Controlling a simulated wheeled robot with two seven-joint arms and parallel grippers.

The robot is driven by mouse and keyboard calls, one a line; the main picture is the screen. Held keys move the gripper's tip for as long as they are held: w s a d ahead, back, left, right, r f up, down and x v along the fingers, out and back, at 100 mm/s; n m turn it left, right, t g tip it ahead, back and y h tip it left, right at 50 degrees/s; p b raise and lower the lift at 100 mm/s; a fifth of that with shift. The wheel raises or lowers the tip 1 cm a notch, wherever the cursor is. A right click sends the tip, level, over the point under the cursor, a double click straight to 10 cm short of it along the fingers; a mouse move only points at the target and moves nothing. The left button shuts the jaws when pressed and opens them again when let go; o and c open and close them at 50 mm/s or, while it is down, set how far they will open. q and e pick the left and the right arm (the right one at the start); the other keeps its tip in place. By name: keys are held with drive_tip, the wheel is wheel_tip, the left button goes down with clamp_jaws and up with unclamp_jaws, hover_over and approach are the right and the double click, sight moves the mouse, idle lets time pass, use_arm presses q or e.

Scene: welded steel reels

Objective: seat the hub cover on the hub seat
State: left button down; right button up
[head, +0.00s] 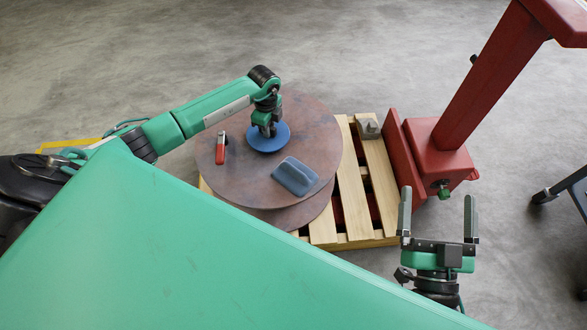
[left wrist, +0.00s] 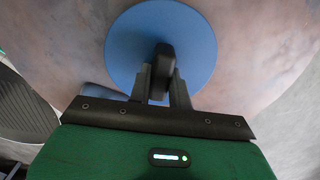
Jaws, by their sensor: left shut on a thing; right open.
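The hub cover (head: 279,143) is a round blue disc with a dark upright grip, over the middle of the brown steel reel (head: 318,128). My left gripper (head: 268,131) is above the disc. In the left wrist view my left gripper (left wrist: 163,92) is shut on the dark grip of the blue hub cover (left wrist: 123,50). The hub seat is hidden under the disc, and I cannot tell whether the disc touches the reel's face. My right gripper (head: 438,218) is open and empty, to the right of the reel, with its fingers pointing away from me.
A red-handled tool (head: 221,149) and a folded blue cloth (head: 296,176) lie on the reel. The reel rests on a wooden pallet (head: 349,180), with a small grey block (head: 368,127) on a slat. A red steel post (head: 470,95) stands at the right. Grey floor is free behind the reel.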

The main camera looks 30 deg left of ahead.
idle(0.4)
use_arm(q)
drive_tip(key=c, duration=1.2)
unclamp_jaws()
drive_tip(key=o, duration=1.2)
